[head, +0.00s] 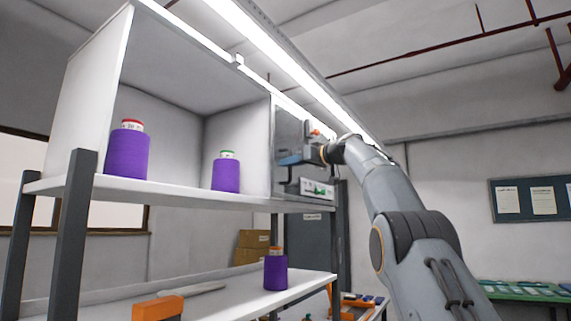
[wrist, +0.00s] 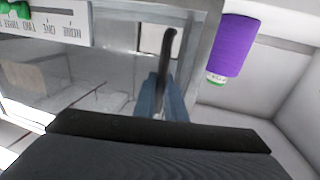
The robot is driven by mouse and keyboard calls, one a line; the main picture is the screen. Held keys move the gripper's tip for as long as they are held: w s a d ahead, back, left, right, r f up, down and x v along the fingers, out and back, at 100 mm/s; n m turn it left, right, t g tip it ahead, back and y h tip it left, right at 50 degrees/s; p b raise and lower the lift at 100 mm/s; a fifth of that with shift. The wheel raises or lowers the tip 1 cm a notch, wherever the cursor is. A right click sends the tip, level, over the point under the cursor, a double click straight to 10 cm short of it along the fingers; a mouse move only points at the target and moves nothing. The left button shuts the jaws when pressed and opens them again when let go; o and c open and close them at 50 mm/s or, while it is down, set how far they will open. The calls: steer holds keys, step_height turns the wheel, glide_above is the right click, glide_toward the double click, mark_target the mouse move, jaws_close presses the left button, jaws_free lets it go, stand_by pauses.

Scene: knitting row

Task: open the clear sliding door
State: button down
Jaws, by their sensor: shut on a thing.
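The clear sliding door (head: 287,132) shows as a greyish see-through panel at the right end of the white upper cabinet; my gripper partly covers it. In the wrist view, the clear panel (wrist: 105,62) fills the left and middle, with its pale upright edge (wrist: 207,38) at the right. A dark curved bar handle (wrist: 170,42) stands at the panel near that edge. My gripper (wrist: 162,98) has blue fingers closed around the lower part of this handle.
Purple thread cones stand in the cabinet, one at left (head: 128,152) and one nearer the door (head: 226,173). Another cone (head: 275,270) stands on the lower shelf (head: 235,303). Cardboard boxes (head: 252,245) are behind.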

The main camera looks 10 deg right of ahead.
steer(key=shift+d+f, duration=0.1)
steer(key=shift+d, duration=0.1)
steer(key=c, duration=2.2)
jaws_free()
steer(key=shift+o, duration=0.5)
steer(key=shift+s+d, duration=0.15)
steer(key=shift+a, duration=0.35)
steer(key=b+v, duration=0.6)
steer(key=v, duration=0.1)
steer(key=shift+s+d+b, duration=0.2)
steer(key=shift+s+b, duration=0.1)
steer(key=shift+b, duration=0.05)
